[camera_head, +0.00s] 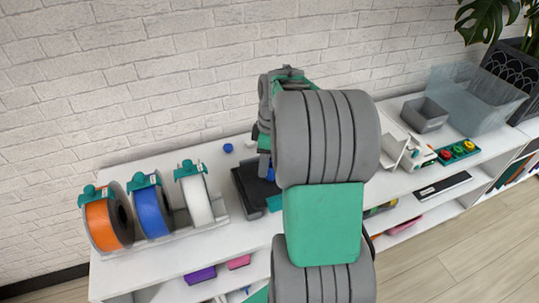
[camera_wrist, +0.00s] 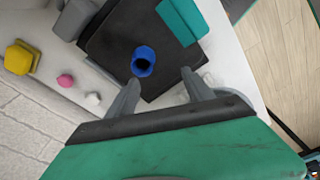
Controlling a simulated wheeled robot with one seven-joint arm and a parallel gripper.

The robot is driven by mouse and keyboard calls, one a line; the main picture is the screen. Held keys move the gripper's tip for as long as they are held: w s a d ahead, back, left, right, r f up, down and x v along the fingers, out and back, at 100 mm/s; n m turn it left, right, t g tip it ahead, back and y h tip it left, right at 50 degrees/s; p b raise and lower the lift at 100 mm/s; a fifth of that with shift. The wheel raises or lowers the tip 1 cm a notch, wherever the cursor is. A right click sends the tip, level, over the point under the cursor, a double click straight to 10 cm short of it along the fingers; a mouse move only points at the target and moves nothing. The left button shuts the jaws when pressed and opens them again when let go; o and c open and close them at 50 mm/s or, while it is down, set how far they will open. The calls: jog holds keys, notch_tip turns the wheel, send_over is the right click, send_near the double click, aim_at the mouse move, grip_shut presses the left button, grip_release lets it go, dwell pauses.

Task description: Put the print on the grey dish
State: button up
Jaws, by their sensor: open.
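The print looks to be a small blue hollow cylinder (camera_wrist: 144,60), standing on a black plate (camera_wrist: 108,42) in the wrist view. In the head view only a bit of its blue (camera_head: 270,173) shows beside my arm. My gripper (camera_wrist: 160,80) is open and empty, its two fingers just short of the blue cylinder and not around it. In the head view the gripper (camera_head: 264,150) is mostly hidden by my arm. A grey open container (camera_head: 424,117) stands at the right on the shelf top; I cannot tell whether it is the grey dish.
Orange (camera_head: 103,224), blue (camera_head: 152,211) and white (camera_head: 197,200) spools stand at the left. A blue cap (camera_head: 228,148) lies near the wall. Yellow (camera_wrist: 19,58) and pink (camera_wrist: 65,80) pieces lie left in the wrist view. A clear bin (camera_head: 475,100) stands far right.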

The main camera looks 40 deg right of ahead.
aim_at(269, 171)
jog(key=shift+n, duration=0.5)
jog(key=f, duration=0.2)
jog(key=d+f+p, duration=0.1)
jog(key=f, duration=0.2)
jog(key=w+d+f+p, duration=0.1)
jog(key=f, duration=0.1)
jog(key=shift+w+d+f, duration=0.1)
jog(key=shift+d+f, duration=0.1)
jog(key=shift+f, duration=0.1)
grip_shut()
